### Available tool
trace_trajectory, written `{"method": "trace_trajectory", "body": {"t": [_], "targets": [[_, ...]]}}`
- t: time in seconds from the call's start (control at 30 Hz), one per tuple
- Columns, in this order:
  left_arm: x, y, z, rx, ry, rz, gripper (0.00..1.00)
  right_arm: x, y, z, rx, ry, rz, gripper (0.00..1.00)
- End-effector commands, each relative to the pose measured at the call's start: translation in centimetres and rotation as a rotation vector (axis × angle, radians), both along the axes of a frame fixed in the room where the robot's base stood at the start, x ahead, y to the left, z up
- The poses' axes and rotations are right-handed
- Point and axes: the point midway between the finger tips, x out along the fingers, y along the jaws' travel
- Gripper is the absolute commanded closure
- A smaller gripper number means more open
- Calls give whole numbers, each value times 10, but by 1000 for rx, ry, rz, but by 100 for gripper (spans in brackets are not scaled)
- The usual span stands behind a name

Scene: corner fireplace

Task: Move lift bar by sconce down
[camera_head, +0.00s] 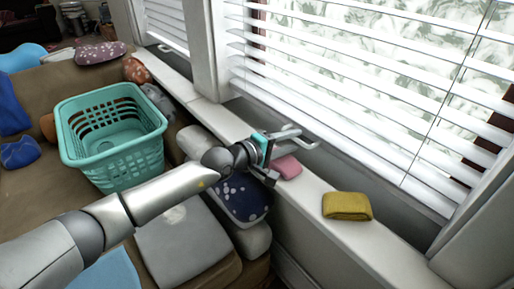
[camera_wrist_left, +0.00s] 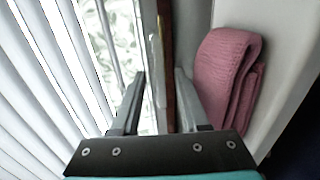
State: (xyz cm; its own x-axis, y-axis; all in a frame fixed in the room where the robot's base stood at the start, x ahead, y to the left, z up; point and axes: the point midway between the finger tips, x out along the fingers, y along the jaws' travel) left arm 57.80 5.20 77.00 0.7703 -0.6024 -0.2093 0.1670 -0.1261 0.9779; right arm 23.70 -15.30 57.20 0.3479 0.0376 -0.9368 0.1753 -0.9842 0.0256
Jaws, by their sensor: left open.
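A white slatted blind (camera_head: 350,85) hangs over the large window, and its bottom bar (camera_head: 345,152) runs just above the sill. I cannot tell for sure which part is the lift bar, and no sconce shows. My left gripper (camera_head: 303,139) is open and empty, over the sill close to the blind's lower edge. In the left wrist view its two fingers (camera_wrist_left: 160,75) are spread. A pale upright strip (camera_wrist_left: 154,60) and a brown strip (camera_wrist_left: 167,60) show between them, with blind slats (camera_wrist_left: 60,80) to the left. Contact cannot be told. My right gripper is not in view.
A folded pink cloth (camera_head: 287,167) lies on the sill (camera_head: 325,222) beside my left gripper; it also shows in the wrist view (camera_wrist_left: 225,80). A folded yellow cloth (camera_head: 347,206) lies farther right. A teal basket (camera_head: 112,160) stands on the brown sofa (camera_head: 40,195), near my arm.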

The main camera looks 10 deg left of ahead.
Motion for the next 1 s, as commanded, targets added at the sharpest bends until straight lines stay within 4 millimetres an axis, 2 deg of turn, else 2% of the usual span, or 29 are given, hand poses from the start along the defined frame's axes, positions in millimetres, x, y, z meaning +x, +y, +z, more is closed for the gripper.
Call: {"method": "trace_trajectory", "body": {"t": [0.6,0.8,1.0], "targets": [[-69,53,20,2,2,-1,55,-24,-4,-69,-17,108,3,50],[-90,68,25,0,3,-4,55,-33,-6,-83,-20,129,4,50],[-99,75,27,-1,1,-4,55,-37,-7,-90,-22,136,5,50]]}}
